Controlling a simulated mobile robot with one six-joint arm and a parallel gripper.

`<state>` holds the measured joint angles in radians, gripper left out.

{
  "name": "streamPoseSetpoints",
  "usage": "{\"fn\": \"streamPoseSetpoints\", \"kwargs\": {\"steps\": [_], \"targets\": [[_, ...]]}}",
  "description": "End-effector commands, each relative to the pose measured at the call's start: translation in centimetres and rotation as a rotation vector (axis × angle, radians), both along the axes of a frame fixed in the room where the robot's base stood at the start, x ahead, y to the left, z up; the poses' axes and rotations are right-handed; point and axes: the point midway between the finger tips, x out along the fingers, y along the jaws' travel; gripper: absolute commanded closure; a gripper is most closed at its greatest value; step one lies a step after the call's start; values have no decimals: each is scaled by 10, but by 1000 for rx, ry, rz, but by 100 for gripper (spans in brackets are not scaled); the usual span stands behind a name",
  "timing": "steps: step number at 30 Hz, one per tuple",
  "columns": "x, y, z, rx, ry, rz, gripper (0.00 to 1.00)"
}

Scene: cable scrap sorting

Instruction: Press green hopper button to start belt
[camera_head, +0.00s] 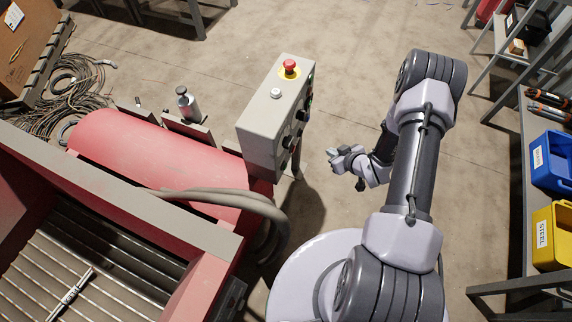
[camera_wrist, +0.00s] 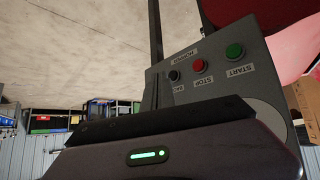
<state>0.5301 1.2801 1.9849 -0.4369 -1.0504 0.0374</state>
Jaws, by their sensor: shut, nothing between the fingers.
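The green button (camera_wrist: 235,51), labelled START, is on the grey control panel (camera_wrist: 262,80) in the wrist view, where the labels appear upside down. A red STOP button (camera_wrist: 201,66) and a black knob (camera_wrist: 174,76) sit beside it in a row, with a HOPPER label above them. In the head view the grey control box (camera_head: 268,117) stands beside the red machine, its button face turned right and seen edge-on. My gripper (camera_head: 336,155) is shut and empty, to the right of the box and apart from it. My gripper's dark body covers the lower wrist view.
A red emergency stop (camera_head: 289,67) and a white button (camera_head: 275,93) top the box. A thick grey hose (camera_head: 225,198) loops below it. Blue (camera_head: 552,160) and yellow (camera_head: 553,236) bins line the right shelf. Open floor lies behind my gripper.

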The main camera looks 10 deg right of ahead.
Motion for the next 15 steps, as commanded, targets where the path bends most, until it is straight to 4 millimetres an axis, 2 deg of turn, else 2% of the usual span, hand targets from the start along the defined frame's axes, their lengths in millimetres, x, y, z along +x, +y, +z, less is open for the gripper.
{"fn": "streamPoseSetpoints", "kwargs": {"steps": [1,3,6,10,15], "targets": [[-13,9,-20,25,-8,18,100],[-27,22,-40,58,-36,46,100],[-44,38,-59,97,-69,75,100],[-57,51,-71,128,-94,93,100],[-59,54,-72,134,-103,100,100]]}}
